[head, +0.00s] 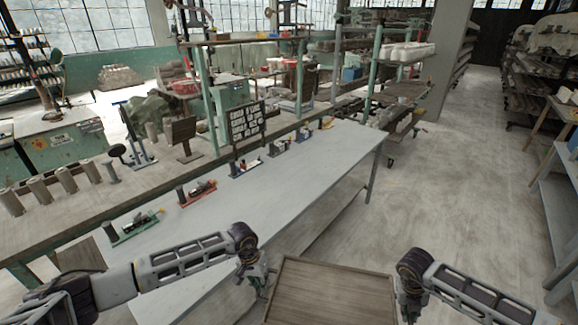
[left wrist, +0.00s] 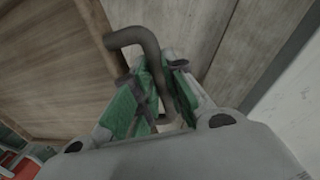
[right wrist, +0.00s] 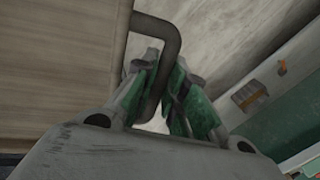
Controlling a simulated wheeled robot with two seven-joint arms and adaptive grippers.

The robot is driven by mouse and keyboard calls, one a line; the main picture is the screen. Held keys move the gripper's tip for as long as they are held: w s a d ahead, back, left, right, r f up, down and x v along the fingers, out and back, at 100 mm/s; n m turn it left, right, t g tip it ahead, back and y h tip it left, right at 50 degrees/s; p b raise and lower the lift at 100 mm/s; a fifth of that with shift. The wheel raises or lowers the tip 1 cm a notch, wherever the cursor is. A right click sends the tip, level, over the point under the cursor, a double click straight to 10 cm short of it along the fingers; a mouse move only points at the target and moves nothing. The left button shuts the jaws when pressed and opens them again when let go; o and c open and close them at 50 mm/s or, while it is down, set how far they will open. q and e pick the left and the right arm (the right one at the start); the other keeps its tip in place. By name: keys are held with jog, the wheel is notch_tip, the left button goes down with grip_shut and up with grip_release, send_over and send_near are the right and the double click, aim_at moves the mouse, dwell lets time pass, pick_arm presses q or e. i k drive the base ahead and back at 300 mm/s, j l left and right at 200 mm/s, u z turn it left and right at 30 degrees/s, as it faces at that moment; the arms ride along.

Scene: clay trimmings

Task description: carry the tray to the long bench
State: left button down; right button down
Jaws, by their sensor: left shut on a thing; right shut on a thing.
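The wooden tray (head: 330,290) is at the bottom of the head view, in front of me; its near part is cut off and the visible part is bare. My left gripper (head: 262,283) is at its left side. In the left wrist view, that gripper (left wrist: 158,92) is shut on a dark bent handle (left wrist: 145,42) of the tray. My right gripper (head: 408,300) is at its right side. In the right wrist view, it (right wrist: 165,92) is shut on the other handle (right wrist: 168,38). A long grey-topped bench (head: 300,170) stands ahead and to the left.
A wooden worktop (head: 70,215) with clay cylinders runs behind. Shelves (head: 560,200) stand at the right. Open concrete floor (head: 450,190) lies between.

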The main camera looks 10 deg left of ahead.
aim_at(226, 226)
jog(key=i, duration=1.7)
jog(key=u, duration=1)
